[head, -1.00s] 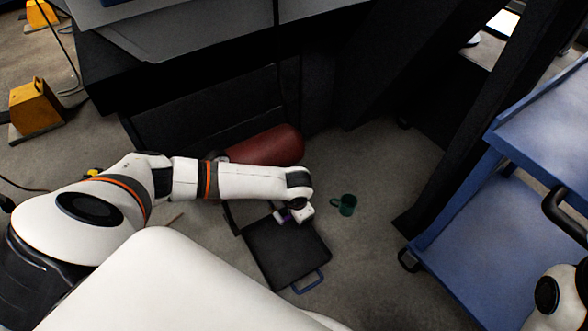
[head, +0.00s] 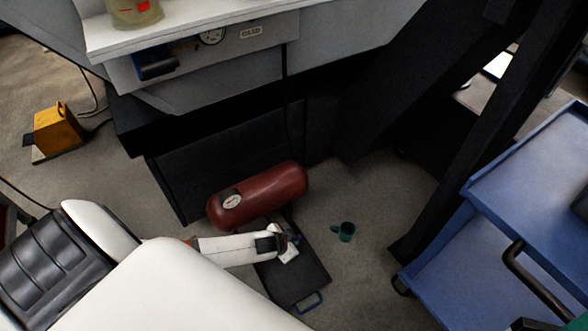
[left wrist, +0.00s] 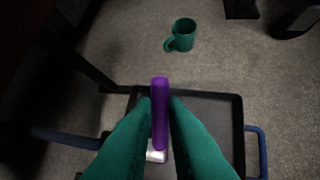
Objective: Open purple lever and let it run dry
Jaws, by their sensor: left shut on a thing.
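The purple lever (left wrist: 159,105) stands up in the middle of the left wrist view, with its far end free. My left gripper (left wrist: 160,118) has its two teal fingers on either side of the lever and is shut on it. In the head view my left gripper (head: 293,242) is low beside the red tank (head: 270,190), over the dark tray, and the lever is too small to make out clearly. The tank lies on its side and carries a round gauge. A bit of my right arm, with something green, shows at the bottom right corner; its fingers cannot be made out.
A dark shallow tray (head: 305,281) with blue handles lies on the floor under the gripper. A green mug (head: 343,231) stands on the floor to its right. A blue cart (head: 530,175) stands at the right. The grey machine (head: 225,75) rises behind the tank.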

